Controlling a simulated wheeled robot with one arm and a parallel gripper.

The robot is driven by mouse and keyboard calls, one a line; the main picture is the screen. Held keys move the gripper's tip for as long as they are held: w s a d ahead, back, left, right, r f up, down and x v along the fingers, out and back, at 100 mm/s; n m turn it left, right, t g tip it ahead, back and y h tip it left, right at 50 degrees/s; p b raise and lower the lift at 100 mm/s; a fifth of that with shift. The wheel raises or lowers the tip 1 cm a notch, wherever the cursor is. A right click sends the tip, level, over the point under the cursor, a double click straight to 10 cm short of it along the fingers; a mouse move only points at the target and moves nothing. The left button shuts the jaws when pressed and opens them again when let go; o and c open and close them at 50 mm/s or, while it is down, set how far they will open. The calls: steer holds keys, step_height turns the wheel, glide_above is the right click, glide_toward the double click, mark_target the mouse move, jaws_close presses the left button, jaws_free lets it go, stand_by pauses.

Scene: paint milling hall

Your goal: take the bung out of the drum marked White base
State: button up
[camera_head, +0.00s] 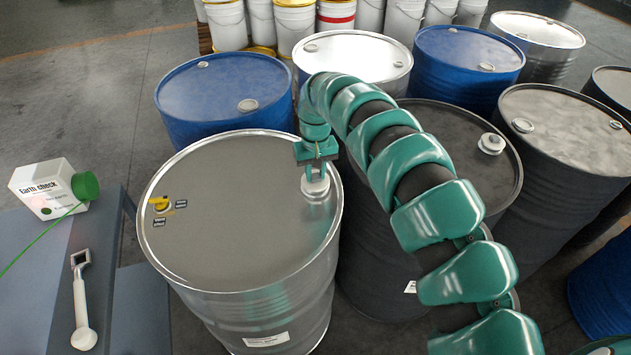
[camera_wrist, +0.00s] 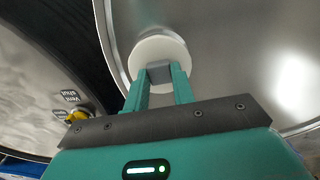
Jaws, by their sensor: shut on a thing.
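The steel drum (camera_head: 235,225) stands nearest, with a paper label (camera_head: 267,340) low on its wall; I cannot read its name. A white bung (camera_head: 316,188) is at the right side of its top, near the rim. My gripper (camera_head: 316,172) points down and is shut on the bung's grip. The wrist view shows both fingers (camera_wrist: 159,76) closed on a grey block on the round white bung (camera_wrist: 152,48). I cannot tell whether the bung is seated or slightly raised. A yellow vent fitting (camera_head: 160,204) with small dark tags sits at the left of the drum top.
A dark drum (camera_head: 440,130) stands close on the right, partly hidden by my arm. Blue drums (camera_head: 215,85) and other drums stand behind. A white box marked Earth check (camera_head: 45,188), with a green part, and a white-handled tool (camera_head: 82,310) are on the bench at left.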

mark_target(315, 176)
steer(key=n, duration=0.3)
steer(key=n+p, duration=0.1)
steer(key=n, duration=0.2)
steer(key=shift+s+f, duration=0.1)
steer(key=shift+r, duration=0.2)
steer(key=shift+r+p, duration=0.45)
steer(key=shift+r, duration=0.95)
steer(key=shift+r, duration=0.1)
steer(key=shift+r+p, duration=0.65)
steer(key=shift+r, duration=1.75)
